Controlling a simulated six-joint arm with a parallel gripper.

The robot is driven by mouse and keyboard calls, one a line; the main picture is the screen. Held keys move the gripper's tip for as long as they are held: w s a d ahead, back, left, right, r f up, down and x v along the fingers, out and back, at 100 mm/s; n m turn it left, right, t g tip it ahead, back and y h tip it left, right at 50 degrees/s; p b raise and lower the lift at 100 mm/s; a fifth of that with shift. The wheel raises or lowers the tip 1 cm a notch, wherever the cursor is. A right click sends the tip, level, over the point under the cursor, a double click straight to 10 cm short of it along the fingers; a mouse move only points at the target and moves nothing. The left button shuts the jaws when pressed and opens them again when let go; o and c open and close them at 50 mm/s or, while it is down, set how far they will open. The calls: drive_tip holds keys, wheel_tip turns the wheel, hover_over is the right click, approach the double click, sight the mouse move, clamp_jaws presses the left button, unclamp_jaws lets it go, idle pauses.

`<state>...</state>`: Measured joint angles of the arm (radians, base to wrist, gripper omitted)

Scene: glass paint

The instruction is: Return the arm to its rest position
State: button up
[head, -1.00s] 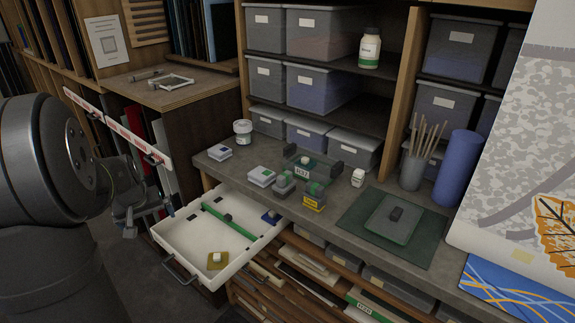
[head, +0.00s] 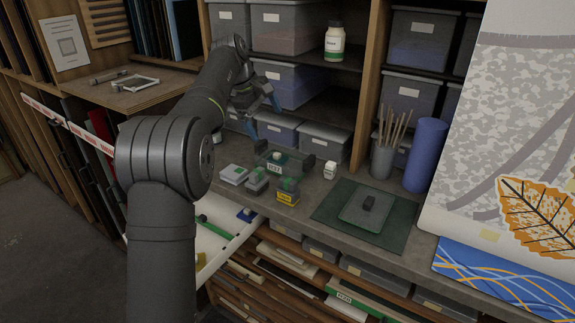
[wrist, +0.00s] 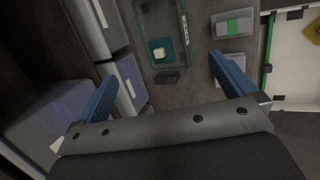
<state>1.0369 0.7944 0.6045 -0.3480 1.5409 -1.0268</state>
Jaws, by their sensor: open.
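My gripper (head: 262,98) is raised over the back of the bench, in front of the shelf bins, in the head view. In the wrist view my gripper (wrist: 165,97) shows two blue fingers spread wide apart with nothing between them. It is open and empty. Below it in the wrist view lies a glass tray (wrist: 172,25) with a small white-topped block (wrist: 160,50) in it. My arm runs up the left of the head view and hides part of the drawer and the bench's left end.
A white drawer (head: 222,245) stands open below the bench. Grey bins (head: 325,140) fill the shelves close to the gripper. A white bottle (head: 334,43) stands on the upper shelf. Small blocks and boxes (head: 234,174) sit on the bench. A dark green mat (head: 400,215) lies at right.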

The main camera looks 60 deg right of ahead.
drive_tip(key=x, duration=0.9)
drive_tip(key=shift+f, duration=0.2)
drive_tip(key=v, duration=1)
